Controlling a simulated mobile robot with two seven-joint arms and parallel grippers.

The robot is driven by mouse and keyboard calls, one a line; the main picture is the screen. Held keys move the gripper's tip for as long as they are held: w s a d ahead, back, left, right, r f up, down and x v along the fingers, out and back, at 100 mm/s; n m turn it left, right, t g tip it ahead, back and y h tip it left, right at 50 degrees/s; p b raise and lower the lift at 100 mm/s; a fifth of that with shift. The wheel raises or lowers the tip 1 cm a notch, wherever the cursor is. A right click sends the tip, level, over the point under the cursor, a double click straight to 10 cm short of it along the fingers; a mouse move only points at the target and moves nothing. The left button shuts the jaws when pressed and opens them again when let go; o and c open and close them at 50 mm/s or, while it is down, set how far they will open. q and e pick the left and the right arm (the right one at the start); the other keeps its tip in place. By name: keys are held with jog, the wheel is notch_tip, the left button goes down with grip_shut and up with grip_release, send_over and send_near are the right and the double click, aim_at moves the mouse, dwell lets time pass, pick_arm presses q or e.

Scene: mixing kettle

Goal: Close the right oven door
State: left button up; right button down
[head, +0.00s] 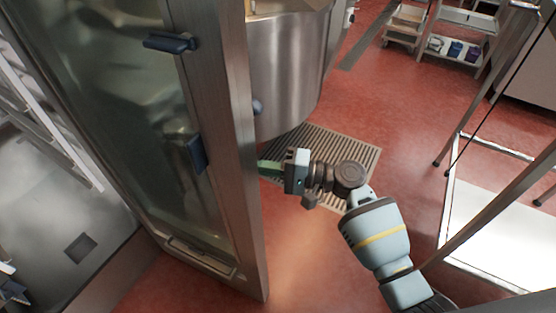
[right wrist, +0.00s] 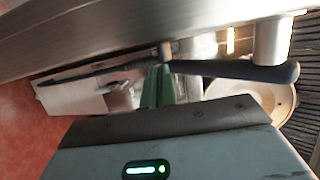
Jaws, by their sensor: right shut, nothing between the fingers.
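The oven door (head: 218,110), a tall glass panel in a metal frame, stands open on the left of the head view. Dark blue fittings (head: 196,153) sit on its glass side, and a blue knob end shows past its edge. My right gripper (head: 268,165) is beside the door's right edge, its green fingers partly hidden behind the frame. In the right wrist view the green fingers (right wrist: 160,85) are together and empty, close to the metal door surface (right wrist: 110,35) and a dark handle bar (right wrist: 240,70). Contact cannot be told. My left gripper is not in view.
A steel kettle (head: 285,75) stands behind the door, with a floor grate (head: 340,150) below it. A metal-framed stand (head: 470,200) is at the right. Shelves (head: 455,48) stand at the back. Red floor is clear between them.

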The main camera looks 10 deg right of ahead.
jog(key=shift+s+a+r+p, duration=0.15)
jog(key=shift+s+a+p, duration=0.3)
jog(key=shift+s, duration=0.55)
jog(key=shift+a, duration=0.1)
jog(key=shift+s, duration=0.1)
